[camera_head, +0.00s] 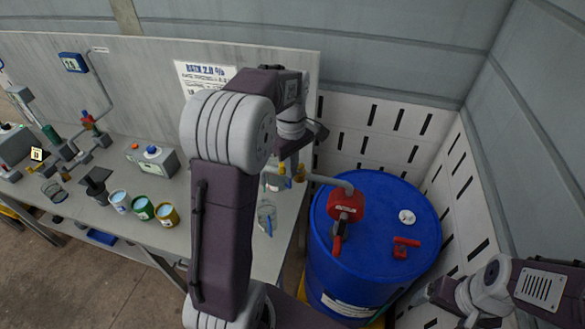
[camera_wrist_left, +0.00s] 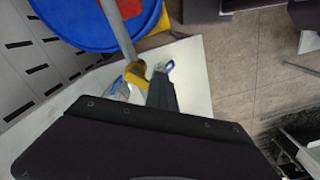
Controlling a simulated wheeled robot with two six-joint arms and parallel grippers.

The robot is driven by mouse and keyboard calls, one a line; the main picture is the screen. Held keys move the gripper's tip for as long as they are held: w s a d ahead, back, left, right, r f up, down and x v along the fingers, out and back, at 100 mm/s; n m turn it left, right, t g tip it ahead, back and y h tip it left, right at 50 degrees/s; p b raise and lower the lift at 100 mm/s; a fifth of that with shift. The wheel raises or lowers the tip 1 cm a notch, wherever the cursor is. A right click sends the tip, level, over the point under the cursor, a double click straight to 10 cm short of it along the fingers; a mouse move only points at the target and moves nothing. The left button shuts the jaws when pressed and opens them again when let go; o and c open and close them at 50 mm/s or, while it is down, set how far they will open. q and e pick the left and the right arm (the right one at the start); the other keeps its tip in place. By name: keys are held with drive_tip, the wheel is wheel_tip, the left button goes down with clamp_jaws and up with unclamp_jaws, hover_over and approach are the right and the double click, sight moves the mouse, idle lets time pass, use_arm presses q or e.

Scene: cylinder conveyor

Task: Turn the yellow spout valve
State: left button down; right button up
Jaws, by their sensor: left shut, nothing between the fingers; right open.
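The yellow spout valve (camera_head: 300,173) sits at the end of a grey pipe (camera_head: 328,181) that runs from the red pump (camera_head: 346,205) on the blue drum (camera_head: 385,230). In the left wrist view the yellow valve (camera_wrist_left: 134,74) shows beside my dark fingers. My left gripper (camera_head: 287,172) is shut and empty, pointing down close to the valve. Its fingertips also show in the left wrist view (camera_wrist_left: 160,78); I cannot tell whether they touch the valve. My right gripper (camera_head: 428,296) is open at the lower right, away from the valve, and partly hard to make out.
A clear beaker (camera_head: 266,218) stands on the grey bench near the spout. Several paint cups, one of them green (camera_head: 143,208), stand further left. A red fitting (camera_head: 405,247) and a white cap (camera_head: 407,217) are on the drum top. White slatted walls enclose the drum.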

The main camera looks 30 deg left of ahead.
use_arm(q)
drive_tip(key=shift+w+a+p, duration=0.3)
drive_tip(key=shift+a+p, duration=0.05)
drive_tip(key=shift+a, duration=0.1)
use_arm(e)
drive_tip(key=shift+r, duration=0.5)
use_arm(q)
drive_tip(key=shift+w+a+r+p, duration=0.1)
drive_tip(key=shift+w+r+p, duration=0.2)
drive_tip(key=shift+p, duration=0.25)
drive_tip(key=c, duration=2.2)
unclamp_jaws()
drive_tip(key=shift+w+a+f, duration=0.1)
drive_tip(key=shift+w+f, duration=0.05)
drive_tip(key=c, duration=1.7)
unclamp_jaws()
drive_tip(key=o, duration=0.6)
drive_tip(key=shift+s+a, duration=0.2)
drive_tip(key=shift+s, duration=0.15)
drive_tip(key=shift+w+d, duration=0.15)
drive_tip(key=shift+w, duration=0.1)
drive_tip(key=shift+c, duration=1.2)
use_arm(e)
drive_tip(key=shift+s+a+r, duration=0.1)
drive_tip(key=shift+s+r, duration=0.25)
drive_tip(key=shift+r, duration=0.3)
